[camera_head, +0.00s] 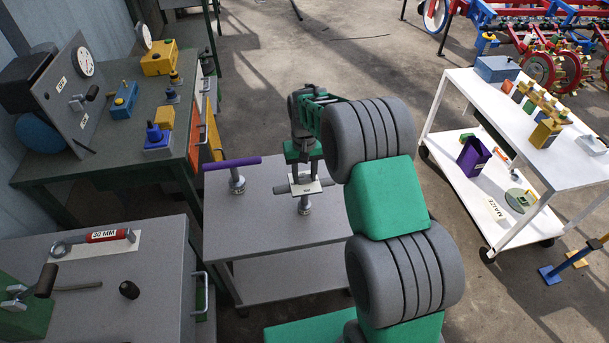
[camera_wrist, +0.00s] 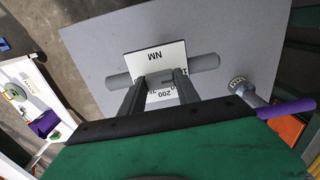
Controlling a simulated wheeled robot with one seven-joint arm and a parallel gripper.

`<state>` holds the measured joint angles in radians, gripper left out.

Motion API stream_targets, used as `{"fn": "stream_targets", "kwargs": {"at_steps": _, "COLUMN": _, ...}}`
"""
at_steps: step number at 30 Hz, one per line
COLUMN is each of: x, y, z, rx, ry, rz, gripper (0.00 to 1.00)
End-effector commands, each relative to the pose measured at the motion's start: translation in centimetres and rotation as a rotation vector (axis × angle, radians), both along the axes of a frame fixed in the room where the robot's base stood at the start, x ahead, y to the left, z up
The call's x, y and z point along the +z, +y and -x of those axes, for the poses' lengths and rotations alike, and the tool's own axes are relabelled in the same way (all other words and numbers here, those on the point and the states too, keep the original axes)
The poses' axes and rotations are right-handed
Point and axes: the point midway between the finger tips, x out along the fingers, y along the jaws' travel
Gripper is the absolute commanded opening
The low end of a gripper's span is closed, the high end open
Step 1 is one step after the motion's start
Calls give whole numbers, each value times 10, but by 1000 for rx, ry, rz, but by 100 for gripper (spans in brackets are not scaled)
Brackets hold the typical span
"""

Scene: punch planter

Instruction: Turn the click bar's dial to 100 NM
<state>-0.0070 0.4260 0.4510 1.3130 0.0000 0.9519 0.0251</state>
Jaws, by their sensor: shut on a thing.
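The click bar is a grey bar with round ends (camera_wrist: 204,62), lying across a post on the grey table. A white plate marked NM (camera_wrist: 155,56) sits at its middle, and the bar also shows in the head view (camera_head: 281,189). My gripper (camera_wrist: 160,80), pointing down from above in the head view (camera_head: 303,172), is shut on the dial at the bar's middle. The white dial face (camera_wrist: 167,94) shows 200 between my fingers, with other numbers partly cut off. The fingers hide part of the dial, and I cannot tell which value is set.
A second post with a purple handle (camera_head: 233,163) stands close by on the same grey table (camera_head: 265,235). A green workbench with a gauge panel (camera_head: 75,85) is at left. A white cart (camera_head: 545,155) with several parts is at right.

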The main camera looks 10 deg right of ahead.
Motion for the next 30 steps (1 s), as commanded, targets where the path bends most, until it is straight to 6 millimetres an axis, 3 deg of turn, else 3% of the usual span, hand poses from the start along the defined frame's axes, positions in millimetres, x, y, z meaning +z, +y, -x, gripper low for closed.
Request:
{"fn": "stream_targets", "kwargs": {"at_steps": 10, "x": 1, "y": 0, "z": 0, "rx": 2, "ry": -1, "rz": 0, "gripper": 0}}
{"fn": "stream_targets", "kwargs": {"at_steps": 11, "x": 1, "y": 0, "z": 0, "rx": 2, "ry": -1, "rz": 0, "gripper": 40}}
{"fn": "stream_targets", "kwargs": {"at_steps": 18, "x": 0, "y": 0, "z": 0, "rx": 1, "ry": -1, "rz": 0, "gripper": 60}}
{"fn": "stream_targets", "kwargs": {"at_steps": 26, "x": 1, "y": 0, "z": 0, "rx": 1, "ry": -1, "rz": 0, "gripper": 60}}
{"fn": "stream_targets", "kwargs": {"at_steps": 30, "x": 18, "y": 0, "z": -1, "rx": 1, "ry": -4, "rz": 0, "gripper": 60}}
